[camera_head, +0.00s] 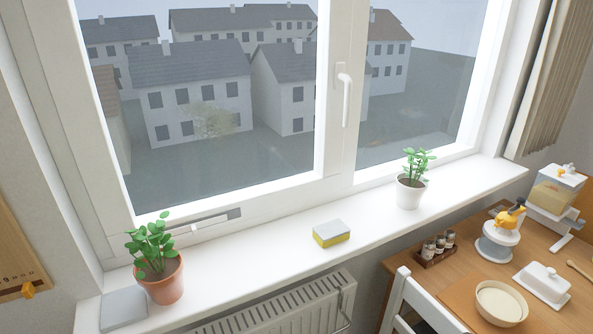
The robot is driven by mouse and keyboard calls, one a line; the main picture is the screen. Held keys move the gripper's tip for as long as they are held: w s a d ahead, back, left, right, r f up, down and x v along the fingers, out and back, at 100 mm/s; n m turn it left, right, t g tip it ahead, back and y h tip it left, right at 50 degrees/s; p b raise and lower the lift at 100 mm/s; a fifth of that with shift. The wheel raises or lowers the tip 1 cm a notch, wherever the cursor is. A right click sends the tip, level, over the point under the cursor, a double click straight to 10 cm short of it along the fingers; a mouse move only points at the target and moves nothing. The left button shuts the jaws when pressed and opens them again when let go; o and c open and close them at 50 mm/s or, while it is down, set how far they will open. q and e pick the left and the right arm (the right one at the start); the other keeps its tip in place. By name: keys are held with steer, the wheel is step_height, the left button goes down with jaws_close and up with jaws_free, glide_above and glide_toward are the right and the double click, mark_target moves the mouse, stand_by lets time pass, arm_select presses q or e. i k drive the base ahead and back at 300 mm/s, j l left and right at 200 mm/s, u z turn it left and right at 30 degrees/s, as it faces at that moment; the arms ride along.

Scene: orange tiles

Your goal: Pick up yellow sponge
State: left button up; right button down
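The yellow sponge (332,235) lies flat on the white windowsill (262,257), near the middle of its length. It has a grey top layer over a yellow body, and its front side is fully visible. Nothing touches it. Neither of my grippers shows in the head view.
A terracotta pot with a green plant (161,279) and a grey slab (123,308) are at the sill's left. A white potted plant (410,190) stands right of the sponge. A radiator (290,312) is below. A table (455,274) with dishes and a white chair (405,300) are at right.

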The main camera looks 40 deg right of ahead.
mark_target(332, 232)
steer(key=z, duration=1.6)
